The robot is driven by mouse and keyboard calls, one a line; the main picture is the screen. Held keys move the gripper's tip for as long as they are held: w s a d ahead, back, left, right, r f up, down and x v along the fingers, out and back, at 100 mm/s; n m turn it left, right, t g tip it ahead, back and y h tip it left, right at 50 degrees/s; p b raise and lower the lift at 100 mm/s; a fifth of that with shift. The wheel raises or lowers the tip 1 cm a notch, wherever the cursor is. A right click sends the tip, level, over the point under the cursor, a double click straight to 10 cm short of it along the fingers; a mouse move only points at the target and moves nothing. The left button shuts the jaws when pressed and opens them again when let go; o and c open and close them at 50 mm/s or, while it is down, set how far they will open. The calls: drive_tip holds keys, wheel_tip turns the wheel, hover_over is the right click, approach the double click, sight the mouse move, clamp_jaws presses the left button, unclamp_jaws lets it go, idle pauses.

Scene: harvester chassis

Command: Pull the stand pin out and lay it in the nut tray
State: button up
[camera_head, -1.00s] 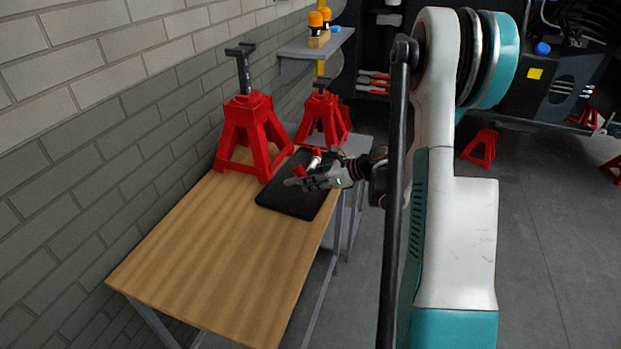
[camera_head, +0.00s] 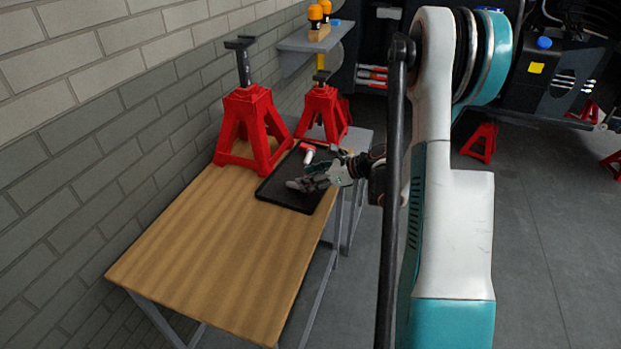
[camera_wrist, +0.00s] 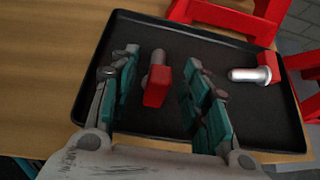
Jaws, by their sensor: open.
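The black nut tray (camera_head: 283,198) lies at the far end of the wooden bench; it fills much of the wrist view (camera_wrist: 215,125). A pin with a red block head and grey shaft (camera_wrist: 155,88) appears to lie on the tray between my open fingers, with gaps on both sides. A second pin with a bright metal shaft (camera_wrist: 248,75) and red head lies farther right in the tray; it also shows in the head view (camera_head: 308,154). My gripper (camera_head: 304,184) is open, low over the tray. In the head view it hides the first pin.
A red jack stand (camera_head: 250,135) stands on the bench beside the tray, and another red stand (camera_head: 322,112) stands behind it. A grey wall shelf (camera_head: 316,42) hangs above. The near part of the bench (camera_head: 215,255) is clear. The brick wall borders the left.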

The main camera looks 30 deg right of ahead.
drive_tip(key=v, duration=1.2)
drive_tip(key=shift+a, duration=0.15)
